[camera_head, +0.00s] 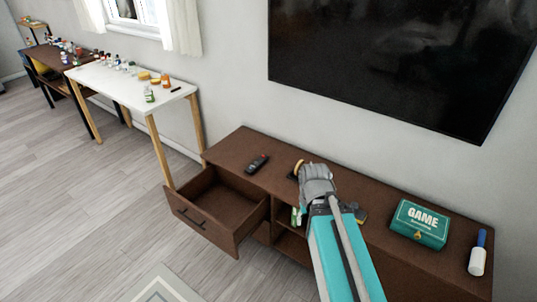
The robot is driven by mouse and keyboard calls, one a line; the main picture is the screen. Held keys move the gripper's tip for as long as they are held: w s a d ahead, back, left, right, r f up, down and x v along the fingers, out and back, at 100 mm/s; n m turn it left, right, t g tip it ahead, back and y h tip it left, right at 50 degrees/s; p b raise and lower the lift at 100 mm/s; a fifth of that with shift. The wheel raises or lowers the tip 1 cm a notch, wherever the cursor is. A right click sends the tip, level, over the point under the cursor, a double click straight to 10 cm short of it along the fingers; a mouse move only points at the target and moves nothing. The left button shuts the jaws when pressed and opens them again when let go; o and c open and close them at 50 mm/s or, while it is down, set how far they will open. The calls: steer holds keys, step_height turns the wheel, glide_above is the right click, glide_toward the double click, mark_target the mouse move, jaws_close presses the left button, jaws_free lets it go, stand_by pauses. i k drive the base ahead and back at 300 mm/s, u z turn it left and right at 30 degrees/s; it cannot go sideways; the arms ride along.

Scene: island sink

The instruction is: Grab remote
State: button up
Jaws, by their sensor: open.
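A dark remote (257,163) lies on top of the brown TV stand (235,145), near its left end and above the pulled-out drawer. My gripper (316,172) is grey and sits at the end of my teal arm, over the stand to the right of the remote. It is open and apart from the remote. The gripper and arm hide part of the stand top behind them.
A small yellow-orange item (298,167) is just left of my gripper. The open drawer (217,206) juts out in front. A green GAME box (419,224) and a white-and-blue bottle (478,254) stand at the right. A white table (130,85) holds several bottles.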

mark_target(260, 162)
steer(key=z, duration=0.15)
steer(key=i, duration=0.95)
steer(key=u, duration=0.1)
